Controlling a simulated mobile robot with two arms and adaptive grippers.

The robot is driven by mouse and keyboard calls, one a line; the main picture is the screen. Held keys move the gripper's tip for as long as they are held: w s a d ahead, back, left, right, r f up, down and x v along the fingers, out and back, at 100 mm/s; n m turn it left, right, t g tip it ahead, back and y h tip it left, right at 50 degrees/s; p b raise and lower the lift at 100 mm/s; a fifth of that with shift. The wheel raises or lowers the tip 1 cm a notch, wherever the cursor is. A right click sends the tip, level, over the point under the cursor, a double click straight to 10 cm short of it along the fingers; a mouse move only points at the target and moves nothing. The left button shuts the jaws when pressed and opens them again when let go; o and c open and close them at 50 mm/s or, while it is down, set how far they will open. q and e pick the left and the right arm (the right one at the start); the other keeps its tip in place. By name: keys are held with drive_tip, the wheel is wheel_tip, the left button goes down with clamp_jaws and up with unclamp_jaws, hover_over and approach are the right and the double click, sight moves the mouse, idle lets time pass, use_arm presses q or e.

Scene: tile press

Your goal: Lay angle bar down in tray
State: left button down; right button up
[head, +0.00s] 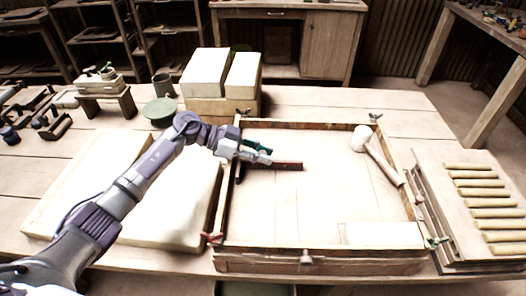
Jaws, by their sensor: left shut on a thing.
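The tray (340,262) is a wide wooden frame with a pale floor, on the table right of the middle. The angle bar (288,166) is a thin dark reddish bar at the tray's back left, over the pale floor. My left gripper (264,156) reaches in from the left over the tray's left wall and is shut on the bar. The gripper and wrist hide part of the bar's left side. I cannot tell whether the bar touches the tray floor. My right gripper is not in view.
Boards with rods (480,200) lie at right. The tray's middle is clear.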

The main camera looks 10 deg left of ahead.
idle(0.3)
use_arm(q)
drive_tip(key=c, duration=0.9)
unclamp_jaws()
drive_tip(key=shift+f, duration=0.15)
